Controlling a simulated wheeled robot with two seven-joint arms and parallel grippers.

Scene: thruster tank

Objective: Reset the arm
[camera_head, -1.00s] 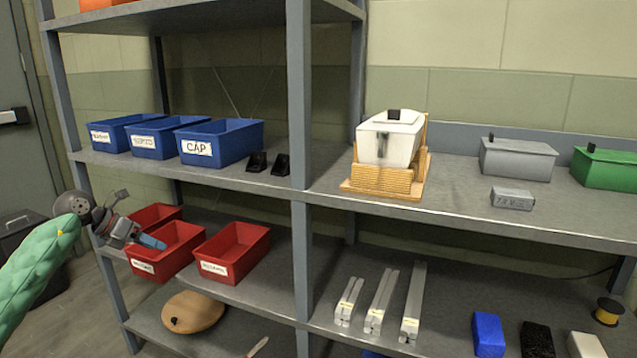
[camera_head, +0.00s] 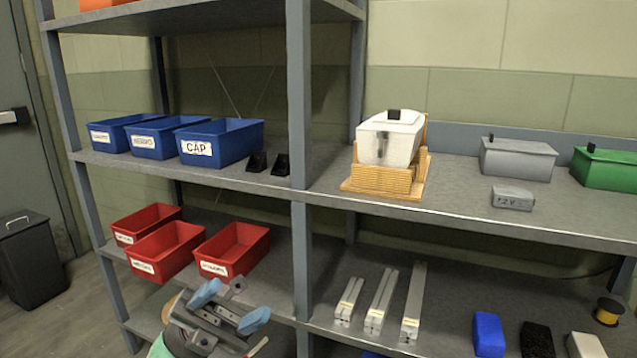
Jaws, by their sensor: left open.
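My left gripper (camera_head: 232,312) shows at the bottom of the head view, left of centre. Its blue-tipped fingers are apart and nothing shows between them. It is in front of the lower shelf, below the red bins (camera_head: 232,250) in the picture. It hides most of the round wooden board on the bottom shelf. My right gripper is outside the view.
The shelving rack (camera_head: 302,200) has blue bins (camera_head: 222,142) on its upper shelf. A white box on a wooden stand (camera_head: 386,145), a grey box (camera_head: 516,158) and a green box (camera_head: 607,168) stand right. Metal bars (camera_head: 380,300) lie below. Open floor shows beside a dark bin (camera_head: 32,262).

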